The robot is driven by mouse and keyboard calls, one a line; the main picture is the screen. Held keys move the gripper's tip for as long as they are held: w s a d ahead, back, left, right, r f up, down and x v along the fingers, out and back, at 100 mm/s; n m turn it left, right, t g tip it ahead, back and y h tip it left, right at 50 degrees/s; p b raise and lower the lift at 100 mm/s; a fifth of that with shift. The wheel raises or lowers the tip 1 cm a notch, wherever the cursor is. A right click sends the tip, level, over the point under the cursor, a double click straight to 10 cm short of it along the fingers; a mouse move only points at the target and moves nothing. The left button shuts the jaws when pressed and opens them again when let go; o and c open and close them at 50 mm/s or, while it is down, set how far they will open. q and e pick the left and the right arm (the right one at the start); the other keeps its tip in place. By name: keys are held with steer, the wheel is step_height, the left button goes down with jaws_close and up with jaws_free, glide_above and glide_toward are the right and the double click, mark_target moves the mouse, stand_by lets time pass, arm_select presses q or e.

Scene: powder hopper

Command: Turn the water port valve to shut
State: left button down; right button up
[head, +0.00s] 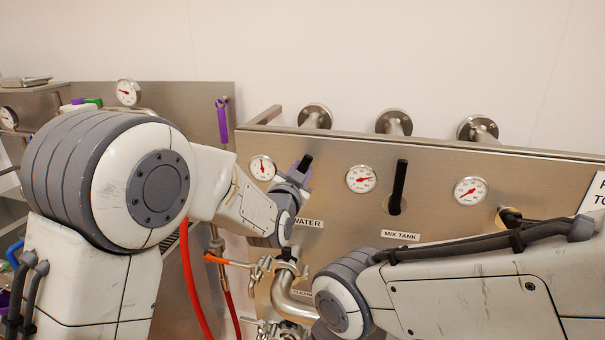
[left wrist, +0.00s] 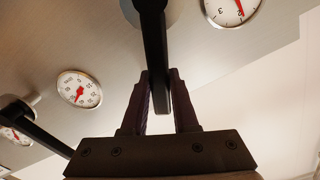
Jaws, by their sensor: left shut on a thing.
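The water port valve's black lever handle (head: 306,162) stands on the steel panel above the WATER label (head: 308,222). Only its tip shows in the head view, pointing up with a slight lean to the right; my left arm hides the rest. My left gripper (head: 297,175) is at this handle. In the left wrist view, the handle (left wrist: 152,45) runs down between the two fingers of my left gripper (left wrist: 162,100), which is shut on its end part. My right arm comes in from the right, but its gripper is out of sight.
To the right, the MIX TANK valve has a black upright handle (head: 398,185). Round gauges (head: 361,179) sit between the valves.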

arm_select(q)
steer(key=shift+s+d+f+m+b, duration=0.2)
steer(key=shift+d+f+m, duration=0.2)
steer(key=shift+m, duration=0.35)
steer(key=shift+s+d+f+m+b, duration=0.1)
steer(key=shift+d+f+m+b, duration=0.2)
steer(key=shift+m, duration=0.4)
steer(key=shift+s+d+f+m+b, duration=0.15)
steer(key=shift+d+f+m, duration=0.25)
steer(key=shift+m, duration=0.35)
steer(key=shift+r, duration=0.1)
steer(key=shift+s+d+f+m+b, duration=0.1)
steer(key=shift+d+f+m+b, duration=0.2)
steer(key=shift+f+m, duration=0.2)
steer(key=shift+d+f+m+b, duration=0.25)
steer(key=shift+f+m, duration=0.1)
steer(key=shift+m, duration=0.15)
steer(key=shift+s+d+f+m, duration=0.15)
steer(key=shift+f+m, duration=0.15)
steer(key=shift+m, duration=0.35)
steer(key=shift+w+d+f+m, duration=0.15)
steer(key=shift+f+m, duration=0.15)
steer(key=shift+m, duration=0.35)
steer(key=shift+s, duration=0.1)
